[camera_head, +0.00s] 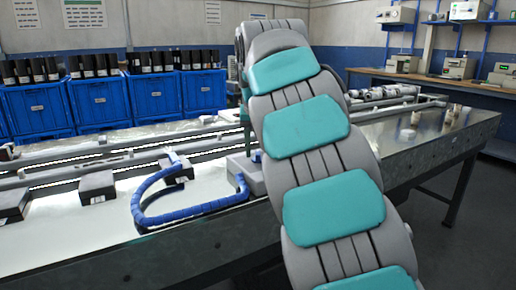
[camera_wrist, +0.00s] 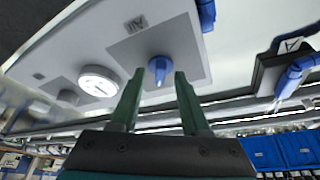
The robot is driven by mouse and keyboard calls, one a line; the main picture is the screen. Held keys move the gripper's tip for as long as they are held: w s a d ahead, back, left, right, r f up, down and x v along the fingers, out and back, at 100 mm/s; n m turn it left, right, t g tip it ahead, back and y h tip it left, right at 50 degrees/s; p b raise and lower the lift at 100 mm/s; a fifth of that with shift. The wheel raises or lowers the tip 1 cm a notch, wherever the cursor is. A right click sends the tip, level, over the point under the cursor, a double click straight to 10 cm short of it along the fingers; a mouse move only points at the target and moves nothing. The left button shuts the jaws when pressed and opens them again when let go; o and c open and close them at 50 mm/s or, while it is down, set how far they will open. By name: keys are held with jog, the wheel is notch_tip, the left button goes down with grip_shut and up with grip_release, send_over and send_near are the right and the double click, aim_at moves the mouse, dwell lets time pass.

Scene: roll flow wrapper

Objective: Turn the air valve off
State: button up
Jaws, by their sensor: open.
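The air valve (camera_wrist: 159,69) is a small blue knob on a grey square plate (camera_wrist: 190,37) labelled "AIR", seen in the wrist view. My gripper (camera_wrist: 160,82) shows there with two dark green fingers, open, their tips to either side of the knob. I cannot tell whether either finger touches it. In the head view my grey and teal arm (camera_head: 312,145) reaches over the table and hides the gripper and the valve.
A round white gauge (camera_wrist: 99,81) sits beside the valve plate on the same panel. A blue hose (camera_head: 190,208) curves over the table (camera_head: 420,150). Black blocks (camera_head: 97,186) lie along the conveyor. Blue crates (camera_head: 100,101) stand behind.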

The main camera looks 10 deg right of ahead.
jog(key=shift+c, duration=0.2)
grip_shut()
dwell(0.5)
